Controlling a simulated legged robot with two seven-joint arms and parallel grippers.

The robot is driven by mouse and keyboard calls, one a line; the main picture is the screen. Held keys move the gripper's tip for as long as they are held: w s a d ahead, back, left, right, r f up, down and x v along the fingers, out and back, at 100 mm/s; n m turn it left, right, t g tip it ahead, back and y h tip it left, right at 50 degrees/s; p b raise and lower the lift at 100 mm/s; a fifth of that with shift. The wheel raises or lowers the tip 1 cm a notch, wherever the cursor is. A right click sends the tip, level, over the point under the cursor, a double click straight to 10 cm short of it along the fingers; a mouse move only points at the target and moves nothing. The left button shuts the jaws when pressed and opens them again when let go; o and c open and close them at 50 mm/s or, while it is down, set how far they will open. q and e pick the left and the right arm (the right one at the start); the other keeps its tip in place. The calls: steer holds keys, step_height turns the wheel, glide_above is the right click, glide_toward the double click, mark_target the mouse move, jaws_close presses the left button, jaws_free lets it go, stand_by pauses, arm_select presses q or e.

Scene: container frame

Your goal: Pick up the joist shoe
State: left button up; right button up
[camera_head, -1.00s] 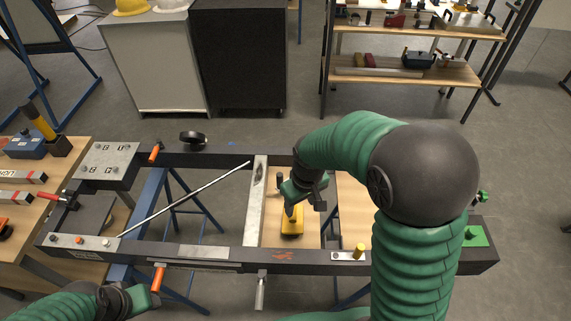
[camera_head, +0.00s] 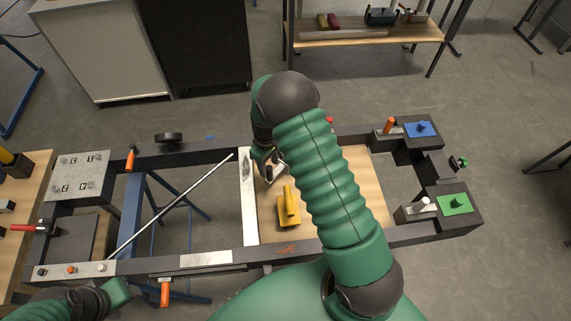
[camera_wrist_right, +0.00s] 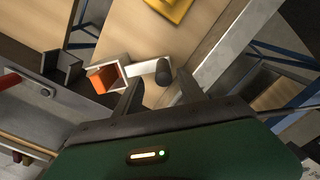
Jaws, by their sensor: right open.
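A pale, angular metal piece that looks like the joist shoe (camera_head: 278,174) rests on the wooden board, partly hidden by my right gripper (camera_head: 266,162). In the right wrist view, a pale open-sided bracket (camera_wrist_right: 106,76) with an orange inner face lies just beyond the left finger. A short pale bar with a dark round end (camera_wrist_right: 163,70) lies beside it, ahead of the gap between the fingers. My right gripper (camera_wrist_right: 158,92) is open and empty. My left gripper (camera_head: 118,291) is at the lower left, away from the board; its jaws are not clear.
A yellow tool (camera_head: 288,208) lies on the wooden board (camera_head: 360,185) close to my right gripper. The dark frame (camera_head: 215,151) surrounds the board, with a pale crossbar (camera_head: 249,215) and a thin diagonal rod (camera_head: 170,208) to the left.

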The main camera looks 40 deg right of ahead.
mark_target(270, 173)
steer(key=f, duration=0.2)
steer(key=s+f, duration=0.1)
steer(key=shift+a+f+p, duration=0.15)
steer(key=shift+a+p, duration=0.1)
steer(key=shift+p, duration=0.1)
steer(key=shift+w+d+f, duration=0.1)
steer(key=shift+w+f, duration=0.05)
steer(key=shift+f, duration=0.15)
steer(key=shift+w, duration=0.1)
steer(key=c, duration=0.3)
steer(key=shift+r, duration=0.1)
jaws_close()
